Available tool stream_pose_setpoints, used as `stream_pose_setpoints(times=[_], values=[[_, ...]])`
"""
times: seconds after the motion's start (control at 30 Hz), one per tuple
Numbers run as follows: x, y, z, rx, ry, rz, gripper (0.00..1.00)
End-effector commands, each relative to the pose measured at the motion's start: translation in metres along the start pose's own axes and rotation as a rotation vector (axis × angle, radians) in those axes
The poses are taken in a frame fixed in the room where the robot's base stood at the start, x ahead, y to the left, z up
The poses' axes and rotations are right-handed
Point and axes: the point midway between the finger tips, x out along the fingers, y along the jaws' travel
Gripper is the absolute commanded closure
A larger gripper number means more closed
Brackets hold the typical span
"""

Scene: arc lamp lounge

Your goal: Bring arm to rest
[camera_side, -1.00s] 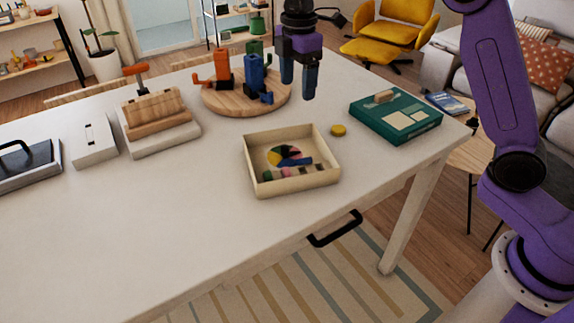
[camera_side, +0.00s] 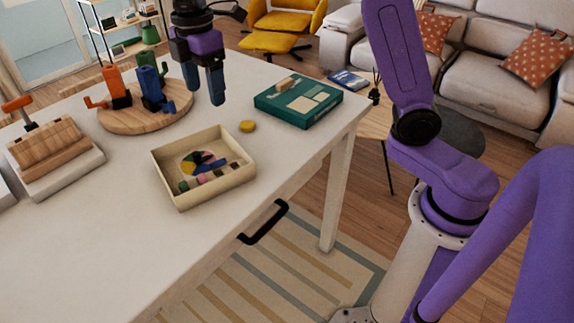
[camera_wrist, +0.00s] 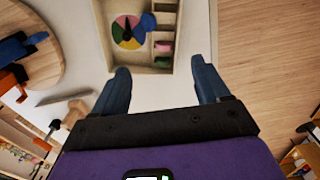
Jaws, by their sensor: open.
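My gripper (camera_side: 204,96) hangs above the table (camera_side: 95,245) with its two dark blue fingers pointing down, apart and empty. In the side view it shows between the round wooden board and the teal box, behind the cream tray. In the wrist view the fingers of my gripper (camera_wrist: 160,72) are spread wide with nothing held between them. The purple arm reaches in from the right of the side view.
An open cream tray (camera_side: 213,193) holds a coloured disc and small pieces. A round wooden board (camera_side: 128,125) carries orange and blue clamp-like items. The front tabletop is clear.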

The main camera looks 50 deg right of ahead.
Motion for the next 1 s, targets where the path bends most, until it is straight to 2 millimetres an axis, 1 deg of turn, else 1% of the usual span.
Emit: stream_pose_setpoints(times=[0.03,0.17,0.2,0.37,0.5,0.57,0.6,0.7,0.83,0.9,1.0], values=[[0.001,-0.019,0.002,0.017,0.001,0.000,0.25],[0.007,-0.064,0.008,0.075,0.004,0.003,0.25],[0.009,-0.078,0.011,0.092,0.005,0.003,0.25],[0.021,-0.134,0.030,0.162,0.011,0.006,0.25],[0.034,-0.182,0.052,0.223,0.015,0.006,0.25],[0.040,-0.202,0.064,0.249,0.017,0.006,0.25],[0.045,-0.216,0.072,0.265,0.019,0.006,0.25],[0.057,-0.246,0.093,0.308,0.021,0.004,0.25],[0.071,-0.277,0.117,0.352,0.025,0.003,0.25],[0.076,-0.288,0.127,0.371,0.026,0.002,0.25],[0.082,-0.297,0.136,0.387,0.026,0.001,0.25]])
